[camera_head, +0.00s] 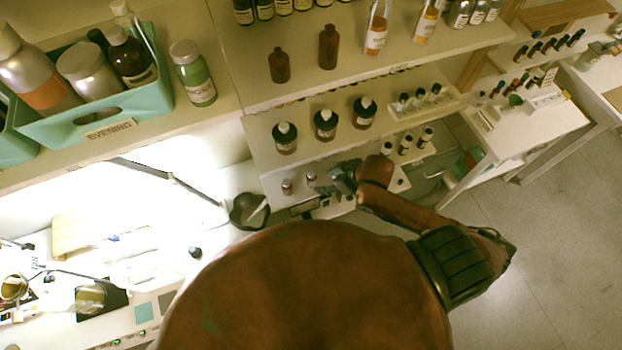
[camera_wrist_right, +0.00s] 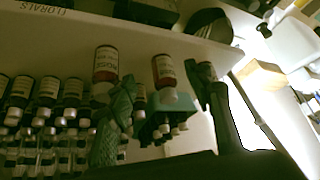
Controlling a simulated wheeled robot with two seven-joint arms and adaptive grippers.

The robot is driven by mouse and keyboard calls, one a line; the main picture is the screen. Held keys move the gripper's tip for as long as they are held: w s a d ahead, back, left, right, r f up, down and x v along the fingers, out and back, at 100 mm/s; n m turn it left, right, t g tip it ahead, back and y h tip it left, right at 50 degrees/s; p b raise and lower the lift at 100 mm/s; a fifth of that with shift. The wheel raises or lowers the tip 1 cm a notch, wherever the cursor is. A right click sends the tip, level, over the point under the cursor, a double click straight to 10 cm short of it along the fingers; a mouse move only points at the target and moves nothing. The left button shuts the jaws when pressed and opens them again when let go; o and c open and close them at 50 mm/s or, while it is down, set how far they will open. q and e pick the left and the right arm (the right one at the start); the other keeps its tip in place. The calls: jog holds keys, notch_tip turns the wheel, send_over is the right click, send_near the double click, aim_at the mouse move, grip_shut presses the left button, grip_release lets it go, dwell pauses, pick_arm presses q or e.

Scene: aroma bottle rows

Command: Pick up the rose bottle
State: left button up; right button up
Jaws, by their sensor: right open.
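Two small amber bottles with pale labels stand at the lower shelf's front left: one (camera_head: 287,186) further left and one (camera_head: 311,177) nearer my right gripper (camera_head: 343,178). In the right wrist view, which is upside down, one labelled bottle (camera_wrist_right: 105,64) shows just beyond the left finger. The other bottle (camera_wrist_right: 164,71) shows between the fingers, farther off. The labels are too blurred to tell surely which is rose. My right gripper (camera_wrist_right: 160,85) is open, its fingers apart and nothing held. My left gripper is not in view.
Three dark bottles (camera_head: 325,125) stand on the shelf just above. Several small vials (camera_head: 404,146) sit right of the gripper; bottle rows (camera_wrist_right: 45,95) crowd the wrist view's left. A black round holder (camera_head: 247,211) is left of the bottles. A teal crate (camera_head: 95,119) stands upper left.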

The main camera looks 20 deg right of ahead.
aim_at(315, 176)
jog(key=w+a, duration=0.1)
jog(key=w, duration=0.1)
jog(key=shift+w+a+r+p, duration=0.15)
jog(key=shift+w+a+p, duration=0.2)
jog(key=shift+w, duration=0.05)
jog(key=p+x, duration=0.1)
jog(key=x, duration=0.4)
jog(key=shift+w, duration=0.15)
jog(key=shift+c, duration=0.3)
jog(key=c, duration=1.2)
